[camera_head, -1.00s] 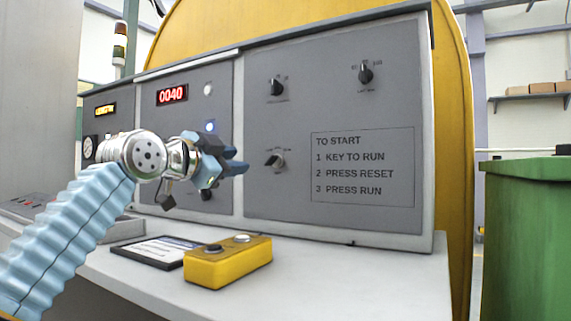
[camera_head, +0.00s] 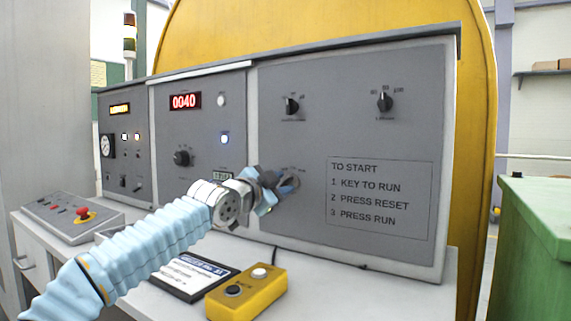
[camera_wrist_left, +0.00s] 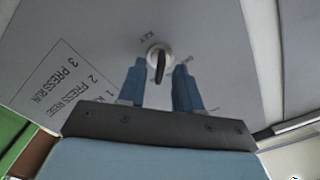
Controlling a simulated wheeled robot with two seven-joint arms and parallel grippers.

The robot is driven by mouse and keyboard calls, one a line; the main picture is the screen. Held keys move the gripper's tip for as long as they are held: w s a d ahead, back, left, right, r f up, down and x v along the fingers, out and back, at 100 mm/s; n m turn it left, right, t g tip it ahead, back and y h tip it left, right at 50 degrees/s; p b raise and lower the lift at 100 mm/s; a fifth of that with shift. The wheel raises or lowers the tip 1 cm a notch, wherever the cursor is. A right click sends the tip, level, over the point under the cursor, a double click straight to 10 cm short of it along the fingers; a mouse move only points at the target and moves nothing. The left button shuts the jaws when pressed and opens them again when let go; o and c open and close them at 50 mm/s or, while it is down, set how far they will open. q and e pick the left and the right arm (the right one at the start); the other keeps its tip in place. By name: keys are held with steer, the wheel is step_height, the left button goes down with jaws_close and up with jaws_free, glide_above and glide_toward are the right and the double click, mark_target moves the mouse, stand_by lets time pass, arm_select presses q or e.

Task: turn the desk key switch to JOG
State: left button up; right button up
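The key switch, a round silver collar with a dark key bar, is on the grey panel and shows in the left wrist view (camera_wrist_left: 159,57). In the head view it is mostly hidden behind my left gripper (camera_head: 278,188). In the wrist view the two blue fingers of my left gripper (camera_wrist_left: 158,72) are open, one on each side of the key, with gaps showing. The key bar stands nearly upright in that view. I cannot tell how deep the fingertips reach around it. The small position labels are too blurred to read fully. My right gripper is not in view.
A yellow two-button box (camera_head: 247,292) and a black-framed card (camera_head: 190,275) lie on the desk below. Two black knobs, left (camera_head: 291,106) and right (camera_head: 384,101), sit higher on the panel. A pedestal with a red button (camera_head: 82,213) is at left. A green bin (camera_head: 540,240) stands right.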

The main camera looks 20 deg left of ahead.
arm_select(q)
steer(key=shift+w+d+r+p, duration=0.15)
steer(key=shift+w+p, duration=0.35)
steer(key=shift+w, duration=0.75)
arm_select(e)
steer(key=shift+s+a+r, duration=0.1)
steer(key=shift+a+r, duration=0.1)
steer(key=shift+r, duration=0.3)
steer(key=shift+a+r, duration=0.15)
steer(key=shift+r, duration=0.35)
arm_select(q)
jaws_close()
steer(key=shift+f, duration=0.2)
